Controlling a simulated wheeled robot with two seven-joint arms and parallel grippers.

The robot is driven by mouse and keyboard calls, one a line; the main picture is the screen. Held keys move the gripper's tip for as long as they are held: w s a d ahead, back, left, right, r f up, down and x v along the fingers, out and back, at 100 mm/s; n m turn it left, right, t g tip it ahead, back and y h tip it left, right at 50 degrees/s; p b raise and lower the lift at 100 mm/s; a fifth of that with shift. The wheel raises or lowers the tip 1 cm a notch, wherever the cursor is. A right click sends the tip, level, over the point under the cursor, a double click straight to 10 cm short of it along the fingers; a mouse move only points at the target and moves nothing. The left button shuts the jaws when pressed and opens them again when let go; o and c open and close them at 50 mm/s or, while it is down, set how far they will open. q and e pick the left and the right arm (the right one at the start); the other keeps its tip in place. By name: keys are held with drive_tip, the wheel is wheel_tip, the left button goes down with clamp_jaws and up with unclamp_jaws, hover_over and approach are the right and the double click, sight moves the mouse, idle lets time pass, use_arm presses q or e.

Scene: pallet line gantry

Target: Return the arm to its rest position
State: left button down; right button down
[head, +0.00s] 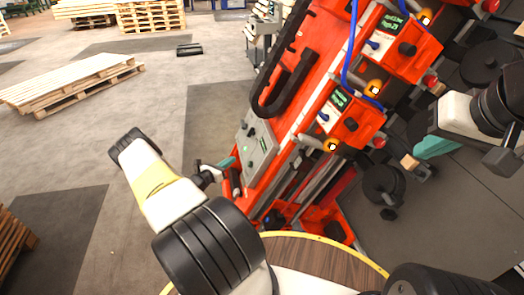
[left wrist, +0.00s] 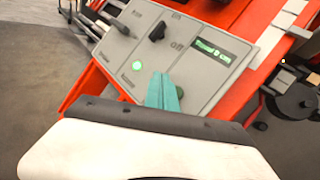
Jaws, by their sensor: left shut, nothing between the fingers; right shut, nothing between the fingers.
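My left arm comes in from the left in the head view, and its gripper (head: 227,163) has teal fingers closed together with nothing between them. The gripper is in front of a grey control panel (head: 262,147) on the red machine. In the left wrist view the shut teal fingers (left wrist: 163,92) overlap the lower part of the panel (left wrist: 200,75). That view shows a lit green button, a black switch, an "off" label and a green display on the panel. I cannot tell whether the fingertips touch it. My right gripper (head: 437,147) is shut and empty at the right of the machine.
The red machine (head: 318,75) carries orange boxes with displays (head: 345,115), knobs, bars and a blue cable, close to both arms. A round wooden top with yellow edge (head: 310,257) is below. Pallets (head: 75,82) lie at upper left. Floor left of my arm is open.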

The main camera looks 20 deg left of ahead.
idle(0.3)
use_arm(q)
drive_tip(key=d+r+m+g+h, duration=0.3)
drive_tip(key=d+r+m+g, duration=0.2)
drive_tip(key=d+r+m, duration=0.45)
drive_tip(key=d+r+m+g+h, duration=0.35)
drive_tip(key=d+r+m, duration=0.5)
drive_tip(key=r, duration=0.65)
drive_tip(key=s+d+r+m+g+y, duration=0.25)
drive_tip(key=s+d+r+m, duration=0.3)
drive_tip(key=s+r, duration=0.4)
drive_tip(key=s+d+r+m+g+y, duration=0.2)
drive_tip(key=s+d+r+m+y, duration=0.25)
drive_tip(key=s+d+r, duration=0.45)
drive_tip(key=s+a+r+m+t+y, duration=0.1)
drive_tip(key=s+r+m, duration=0.1)
drive_tip(key=s, duration=0.5)
drive_tip(key=s+a+r+m+t+y, duration=0.1)
drive_tip(key=s+m, duration=0.3)
drive_tip(key=s, duration=0.4)
drive_tip(key=shift+a+r+m+t+y, duration=0.35)
drive_tip(key=shift+a+r+m+t, duration=0.1)
drive_tip(key=shift+a, duration=0.35)
